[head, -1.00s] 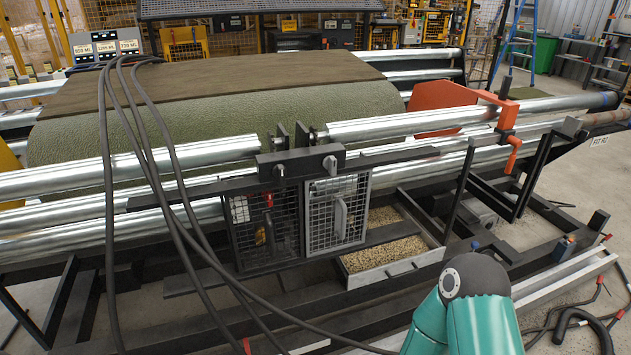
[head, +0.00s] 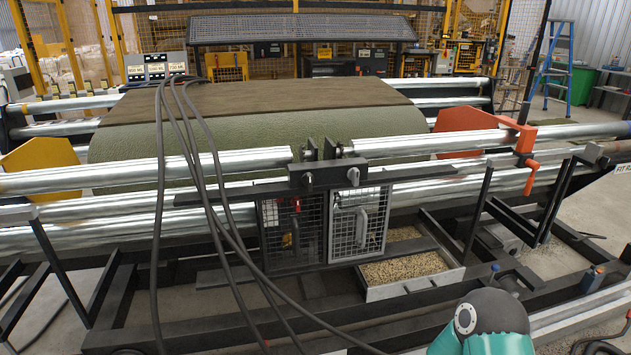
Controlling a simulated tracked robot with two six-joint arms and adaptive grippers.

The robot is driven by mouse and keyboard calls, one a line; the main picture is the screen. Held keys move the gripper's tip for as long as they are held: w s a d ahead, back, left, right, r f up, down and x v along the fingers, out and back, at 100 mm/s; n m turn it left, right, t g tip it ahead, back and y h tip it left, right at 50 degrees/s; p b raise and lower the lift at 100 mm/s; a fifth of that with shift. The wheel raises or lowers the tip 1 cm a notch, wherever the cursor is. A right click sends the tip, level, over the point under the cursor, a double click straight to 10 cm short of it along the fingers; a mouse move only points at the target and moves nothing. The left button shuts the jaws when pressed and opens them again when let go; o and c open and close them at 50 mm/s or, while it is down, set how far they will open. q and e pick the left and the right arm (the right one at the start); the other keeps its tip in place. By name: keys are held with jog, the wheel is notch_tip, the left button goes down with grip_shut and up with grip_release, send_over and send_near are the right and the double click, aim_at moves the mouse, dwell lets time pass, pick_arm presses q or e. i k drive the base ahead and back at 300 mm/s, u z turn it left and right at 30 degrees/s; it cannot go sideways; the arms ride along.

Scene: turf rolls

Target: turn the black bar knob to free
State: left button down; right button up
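A dark block (head: 328,172) sits at the middle of the front steel tubes, with two small knob-like parts on its face, a left one (head: 308,179) and a right one (head: 353,176). They are too small to tell which is the black bar knob or how it is set. Below hang two mesh doors, a dark one (head: 282,235) and a grey one (head: 345,228) with a grey handle. Neither gripper is in view. Only a teal and dark part of one of my arms shows at the lower right.
A large green turf roll (head: 270,135) lies behind the tubes. Black hoses (head: 215,190) hang across the front left. An orange bracket with a handle (head: 526,150) stands at the right. A tray of pellets (head: 405,268) sits low beside the doors.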

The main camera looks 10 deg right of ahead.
aim_at(306, 179)
jog(key=z, duration=5.8)
jog(key=k, duration=0.9)
jog(key=u, duration=5.75)
